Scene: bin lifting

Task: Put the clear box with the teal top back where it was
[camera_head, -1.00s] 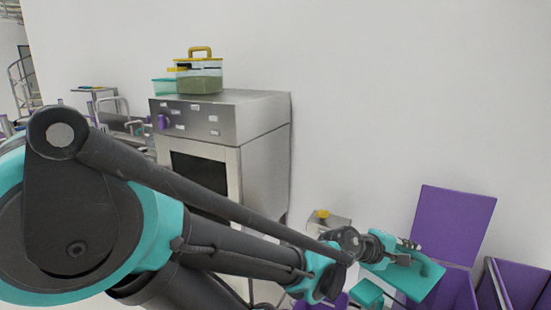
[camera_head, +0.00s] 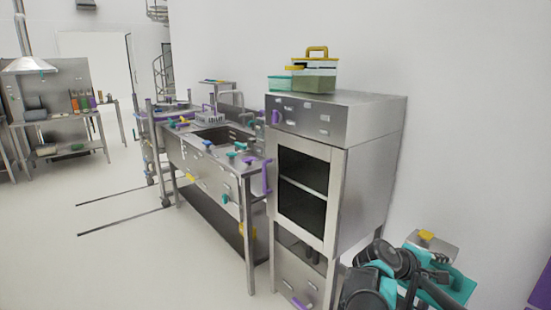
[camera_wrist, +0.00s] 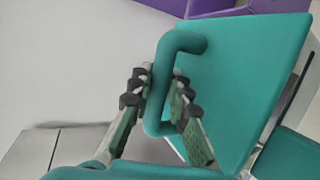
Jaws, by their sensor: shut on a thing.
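The teal top (camera_wrist: 235,85) fills much of the wrist view, with its raised teal handle (camera_wrist: 182,42). My gripper (camera_wrist: 160,98) is shut on this handle, one finger on each side. The clear walls of the box are mostly hidden under the top. In the head view part of the teal top (camera_head: 462,288) shows at the lower right, partly behind my arm, and the fingers cannot be made out there.
A steel oven cabinet (camera_head: 372,150) stands left of my arm, with a yellow-handled clear box (camera_head: 316,82) and a small teal container (camera_head: 279,84) on top. A steel sink bench (camera_head: 180,150) adjoins it. Open floor (camera_head: 130,260) lies left. A purple edge (camera_head: 541,290) shows far right.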

